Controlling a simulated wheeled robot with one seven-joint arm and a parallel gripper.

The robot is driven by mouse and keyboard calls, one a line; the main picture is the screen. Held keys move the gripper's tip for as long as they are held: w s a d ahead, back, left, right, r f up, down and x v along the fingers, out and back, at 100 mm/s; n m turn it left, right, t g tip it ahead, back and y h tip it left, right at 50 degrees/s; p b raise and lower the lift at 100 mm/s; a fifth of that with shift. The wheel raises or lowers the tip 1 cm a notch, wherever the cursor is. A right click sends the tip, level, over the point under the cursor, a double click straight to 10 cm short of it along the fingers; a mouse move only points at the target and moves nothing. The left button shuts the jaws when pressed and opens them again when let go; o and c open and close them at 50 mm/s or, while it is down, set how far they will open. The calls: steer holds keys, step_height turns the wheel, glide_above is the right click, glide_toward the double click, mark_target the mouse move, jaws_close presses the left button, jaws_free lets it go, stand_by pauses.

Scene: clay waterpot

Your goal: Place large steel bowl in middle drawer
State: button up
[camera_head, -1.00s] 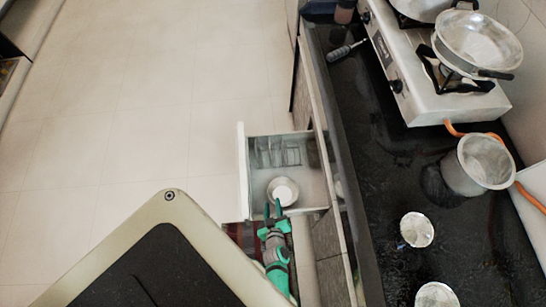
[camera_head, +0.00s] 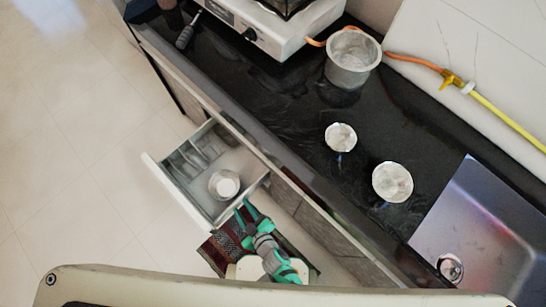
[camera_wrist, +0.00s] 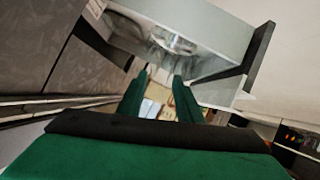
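An open drawer (camera_head: 158,191) sticks out from the cabinet under the black counter. A round steel bowl (camera_head: 224,184) stands inside it, near the side close to my gripper. Two more steel bowls stand on the counter, a smaller one (camera_head: 341,137) and a larger one (camera_head: 392,181). I cannot tell for sure which bowl is the task's large one. My gripper (camera_head: 245,211) is beside the drawer's near side, apart from the bowls. In the wrist view my gripper (camera_wrist: 160,78) has its green fingers apart with nothing between them, and the drawer's pale panel (camera_wrist: 205,40) is ahead.
A steel pot (camera_head: 352,62) and a stove (camera_head: 270,28) stand farther along the counter. A sink (camera_head: 490,235) is at the right. A patterned mat (camera_head: 222,250) lies on the floor by my arm. The floor left of the drawer is clear.

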steer(key=s+d+r+m+t+h, duration=0.1)
steer(key=d+r+m, duration=0.3)
steer(key=r, duration=0.6)
steer(key=s+d+r+m+t+h, duration=0.2)
steer(key=s+d+r+m+h, duration=0.1)
steer(key=r, duration=0.7)
steer(key=s+d+r+m+t+h, duration=0.2)
steer(key=d+r+m+h, duration=0.1)
steer(key=r, duration=0.7)
steer(key=d+m, duration=0.1)
steer(key=d, duration=0.1)
steer(key=shift+s+d+m+h, duration=0.3)
steer(key=shift+d+m+h, duration=0.05)
steer(key=shift+m+h, duration=0.05)
steer(key=shift+s+r, duration=0.25)
steer(key=shift+s, duration=0.05)
steer(key=shift+w, duration=0.1)
